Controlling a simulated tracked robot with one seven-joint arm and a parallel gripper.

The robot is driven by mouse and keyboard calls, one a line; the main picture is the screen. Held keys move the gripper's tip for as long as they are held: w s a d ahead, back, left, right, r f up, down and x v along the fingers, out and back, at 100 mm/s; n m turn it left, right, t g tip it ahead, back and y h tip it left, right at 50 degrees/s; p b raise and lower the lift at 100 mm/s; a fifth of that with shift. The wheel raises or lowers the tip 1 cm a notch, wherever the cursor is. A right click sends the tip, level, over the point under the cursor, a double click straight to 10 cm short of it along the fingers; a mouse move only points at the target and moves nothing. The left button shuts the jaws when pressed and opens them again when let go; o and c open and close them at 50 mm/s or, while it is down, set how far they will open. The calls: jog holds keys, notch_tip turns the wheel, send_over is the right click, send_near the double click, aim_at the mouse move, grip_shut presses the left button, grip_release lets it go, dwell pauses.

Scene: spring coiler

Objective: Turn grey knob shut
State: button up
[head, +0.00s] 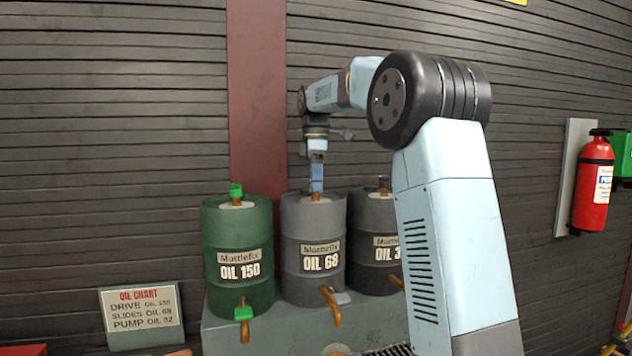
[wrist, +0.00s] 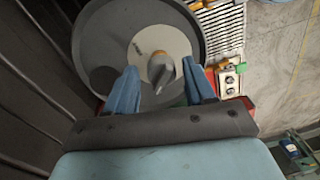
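The middle drum (head: 299,222), grey and labelled OIL 68, stands between a green drum and a dark grey one. My gripper (head: 316,188) points down over its top, where a brown fitting shows just below the fingertips. In the wrist view, a grey knob (wrist: 159,72) sits on the pale disc of the drum top (wrist: 96,30). My gripper's blue fingers (wrist: 160,78) are open, one on each side of the knob; I cannot tell whether they touch it. In the head view, the fingers hide this knob. Another grey handle (head: 341,298) is on the drum's lower brown tap (head: 330,304).
The green OIL 150 drum (head: 224,258) has green handles above and below. The dark OIL 32 drum (head: 366,248) is partly behind my arm. The drums stand on a grey stand (head: 262,335) against a slatted wall. An oil chart sign (head: 142,310) is at left.

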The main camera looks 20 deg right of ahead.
jog(key=shift+o, duration=0.3)
jog(key=shift+r, duration=0.3)
notch_tip(320, 180, up, 13)
jog(key=shift+w+d, duration=0.15)
jog(key=shift+w, duration=0.3)
dwell(0.4)
